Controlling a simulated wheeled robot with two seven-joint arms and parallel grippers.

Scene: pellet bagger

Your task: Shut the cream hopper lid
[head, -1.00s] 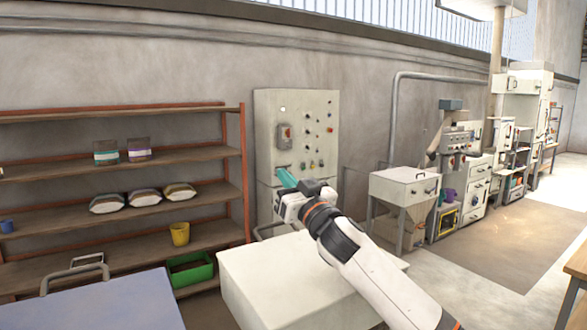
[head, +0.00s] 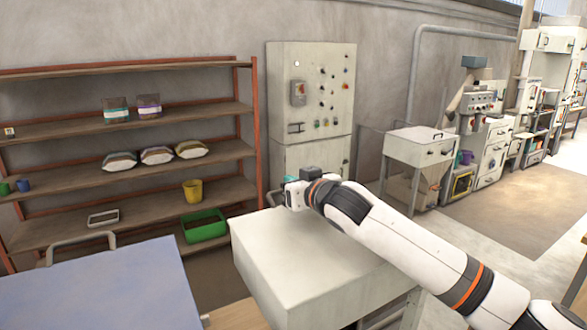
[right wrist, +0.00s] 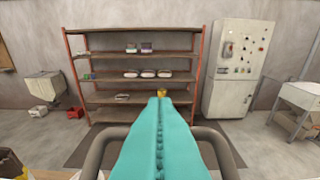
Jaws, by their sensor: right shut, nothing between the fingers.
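The cream lid (head: 310,265) is a deep, box-like slab in the lower middle of the head view. I cannot tell its exact angle, or whether it is open, from here. My right gripper (head: 291,180) is over its far edge, with its teal fingers mostly hidden by the wrist. In the right wrist view the teal fingers (right wrist: 160,98) are shut with nothing between them. A grey bar handle (right wrist: 208,136) shows on both sides of the fingers, which hide its middle. I cannot tell whether they touch it. My left gripper is not in view.
A blue lid (head: 90,295) with a grey handle (head: 82,240) is at the lower left. Shelves (head: 70,145) with bags and a yellow cup (head: 192,191) stand behind. A cream control cabinet (head: 310,110) is beyond the gripper. Open floor (head: 510,210) lies to the right.

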